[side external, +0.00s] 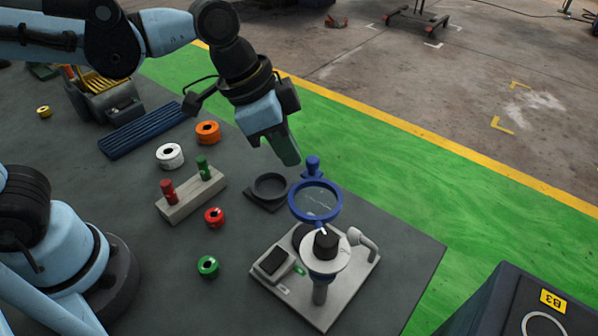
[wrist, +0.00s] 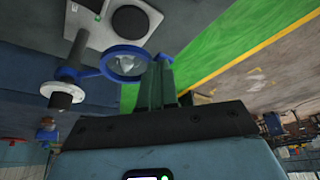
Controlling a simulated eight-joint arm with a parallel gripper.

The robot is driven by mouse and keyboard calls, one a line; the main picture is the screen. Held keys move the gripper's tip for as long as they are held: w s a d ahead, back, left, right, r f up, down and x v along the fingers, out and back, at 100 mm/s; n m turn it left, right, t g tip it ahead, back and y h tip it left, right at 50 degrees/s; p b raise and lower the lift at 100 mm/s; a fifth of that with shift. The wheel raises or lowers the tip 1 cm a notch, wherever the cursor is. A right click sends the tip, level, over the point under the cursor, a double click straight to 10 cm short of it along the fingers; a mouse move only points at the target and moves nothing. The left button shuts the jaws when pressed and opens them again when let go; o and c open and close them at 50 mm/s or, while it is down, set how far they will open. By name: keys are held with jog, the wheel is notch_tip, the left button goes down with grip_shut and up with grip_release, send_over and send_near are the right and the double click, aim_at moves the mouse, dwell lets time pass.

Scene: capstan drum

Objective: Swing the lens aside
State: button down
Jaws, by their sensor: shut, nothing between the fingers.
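The lens (side external: 315,201) is a clear disc in a blue ring with a short blue knob (side external: 313,165) on its far side. In the side view its near edge is just behind the white-flanged, black-topped drum (side external: 325,243). In the wrist view the lens (wrist: 125,62) joins a blue collar on the drum's post (wrist: 78,55). My gripper (side external: 291,160) has green fingers, shut and empty, pointing down just left of the knob in the side view. In the wrist view the fingers (wrist: 158,80) partly hide the knob; I cannot tell whether they touch it.
The drum stands on a grey base plate (side external: 345,290) with a crank handle (side external: 362,240). A black round dish (side external: 269,188) lies left of the lens. A block with red and green pegs (side external: 190,196) and several coloured spools are further left. The table edge is close on the right.

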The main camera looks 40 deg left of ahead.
aim_at(317, 158)
jog(key=shift+w+d, duration=0.2)
dwell(0.4)
jog(key=shift+w+d+m+g, duration=0.4)
jog(key=shift+w+d+m, duration=0.5)
jog(key=shift+w+m, duration=0.2)
jog(key=w+d+m+g+h, duration=0.1)
jog(key=w+d+m+g, duration=0.2)
jog(key=d+m, duration=0.7)
jog(key=shift+w+d+m+g, duration=0.35)
jog(key=shift+w+d, duration=0.3)
jog(key=shift+d, duration=0.95)
jog(key=shift+a, duration=0.1)
